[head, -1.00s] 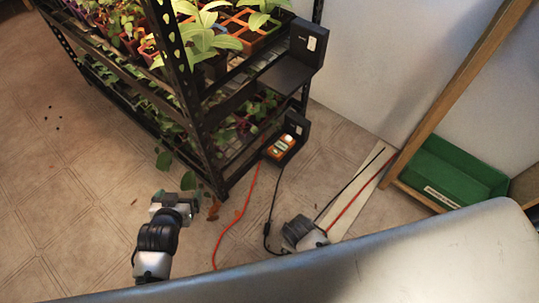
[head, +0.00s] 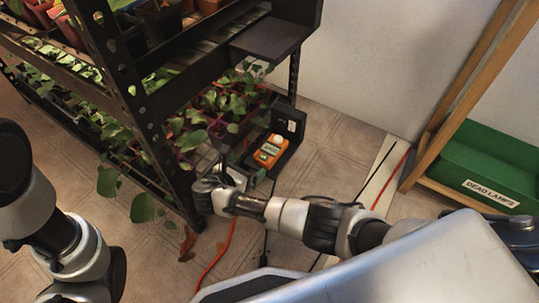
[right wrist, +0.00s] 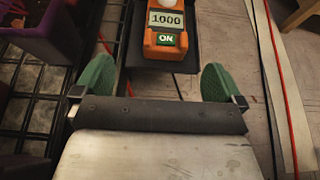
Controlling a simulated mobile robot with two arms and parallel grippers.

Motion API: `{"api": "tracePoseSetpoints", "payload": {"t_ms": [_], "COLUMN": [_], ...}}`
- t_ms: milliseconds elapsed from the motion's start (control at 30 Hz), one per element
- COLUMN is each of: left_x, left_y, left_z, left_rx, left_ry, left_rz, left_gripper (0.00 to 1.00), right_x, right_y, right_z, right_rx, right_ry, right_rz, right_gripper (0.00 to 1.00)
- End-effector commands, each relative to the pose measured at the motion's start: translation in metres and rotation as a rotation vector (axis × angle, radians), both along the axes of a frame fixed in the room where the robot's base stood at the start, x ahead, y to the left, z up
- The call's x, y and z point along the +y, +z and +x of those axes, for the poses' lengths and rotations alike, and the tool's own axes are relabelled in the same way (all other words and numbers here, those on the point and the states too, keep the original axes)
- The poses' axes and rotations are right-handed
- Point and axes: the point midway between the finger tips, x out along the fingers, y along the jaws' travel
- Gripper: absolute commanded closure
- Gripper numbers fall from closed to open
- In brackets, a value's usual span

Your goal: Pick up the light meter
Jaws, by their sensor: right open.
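The light meter (head: 269,153) is an orange box with a display. It lies on a small black shelf (head: 285,165) at the rack's lower corner. In the right wrist view the light meter (right wrist: 166,38) shows a white dome, the reading 1000 and a green ON label. My right gripper (head: 240,170) is open and empty, just short of the meter in the head view. In the right wrist view its green fingertips (right wrist: 158,80) are spread wide, with the meter's near end ahead, between their lines. My left arm shows at the left, but its gripper is out of view.
The black seedling rack (head: 140,120) with potted plants stands close on the left of the meter. An upper black shelf (head: 270,38) juts out above it. A red cable (head: 218,255) runs along the floor. A green DEAD LAMPS bin (head: 490,165) stands at the right.

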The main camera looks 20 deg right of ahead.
Motion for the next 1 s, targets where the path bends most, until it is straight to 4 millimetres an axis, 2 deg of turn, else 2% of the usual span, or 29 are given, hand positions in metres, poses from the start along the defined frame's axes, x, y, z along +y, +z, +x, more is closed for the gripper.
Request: {"api": "tracePoseSetpoints", "payload": {"t_ms": [233, 467, 700, 833, 1000], "left_x": [0.0, 0.0, 0.0, 0.0, 0.0], "left_y": [-0.028, -0.044, -0.077, -0.085, -0.085], "left_z": [0.001, 0.002, 0.002, 0.002, 0.002], "left_rx": [0.005, 0.006, 0.006, 0.006, 0.006], "left_ry": [0.001, 0.001, 0.001, 0.001, 0.001], "left_rz": [0.0, 0.0, 0.001, 0.001, 0.001], "left_gripper": [0.05, 0.05, 0.05, 0.05, 0.05], "right_x": [-0.028, -0.045, -0.071, -0.079, -0.081], "right_y": [-0.019, -0.026, -0.038, -0.04, -0.038], "right_z": [0.02, 0.031, 0.044, 0.051, 0.052], "right_rx": [-0.001, -0.001, -0.001, 0.0, 0.001], "right_ry": [-0.003, -0.003, -0.004, -0.002, -0.001], "right_rz": [0.002, 0.003, 0.005, 0.005, 0.006], "right_gripper": [0.0, 0.0, 0.0, 0.0, 0.0]}}
